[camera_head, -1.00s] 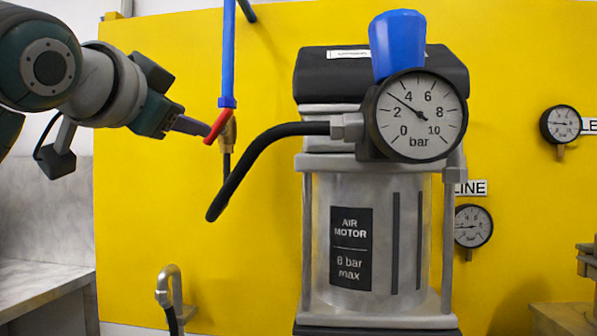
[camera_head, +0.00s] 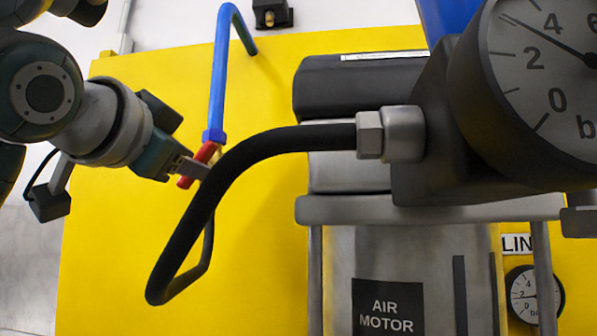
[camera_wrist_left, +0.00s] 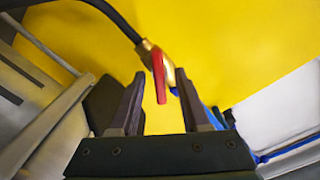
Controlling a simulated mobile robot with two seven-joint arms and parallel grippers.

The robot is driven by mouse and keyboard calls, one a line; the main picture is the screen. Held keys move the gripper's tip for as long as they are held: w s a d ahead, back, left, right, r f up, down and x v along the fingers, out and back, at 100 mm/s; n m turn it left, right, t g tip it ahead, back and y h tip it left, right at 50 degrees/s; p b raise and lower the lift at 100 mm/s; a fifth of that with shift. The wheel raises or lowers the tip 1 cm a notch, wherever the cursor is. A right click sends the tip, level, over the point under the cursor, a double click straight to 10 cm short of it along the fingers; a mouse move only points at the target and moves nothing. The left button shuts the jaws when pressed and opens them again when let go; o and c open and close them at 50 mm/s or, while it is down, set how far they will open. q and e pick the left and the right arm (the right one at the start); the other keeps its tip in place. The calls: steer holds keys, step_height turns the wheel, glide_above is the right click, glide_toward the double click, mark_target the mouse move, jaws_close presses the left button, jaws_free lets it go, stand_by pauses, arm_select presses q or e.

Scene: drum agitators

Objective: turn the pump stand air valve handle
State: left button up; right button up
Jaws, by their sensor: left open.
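The red air valve handle (camera_head: 207,151) sits on the brass valve below the blue pipe (camera_head: 219,85), slanting down to the left in the head view. My left gripper (camera_head: 199,169) reaches it from the left, its fingers overlapping the handle. In the left wrist view the handle (camera_wrist_left: 158,75) shows in the gap between the open fingertips (camera_wrist_left: 160,84), with yellow showing on both sides of it. The brass valve body (camera_wrist_left: 169,72) is just behind it. I cannot tell whether either finger touches. My right gripper is not in view.
A large pressure gauge (camera_head: 540,75) fills the upper right. The yellow panel (camera_head: 120,260) stands behind, bare at lower left.

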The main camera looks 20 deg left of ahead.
arm_select(q)
steer(key=shift+s, duration=0.1)
steer(key=shift+c, duration=0.7)
jaws_close()
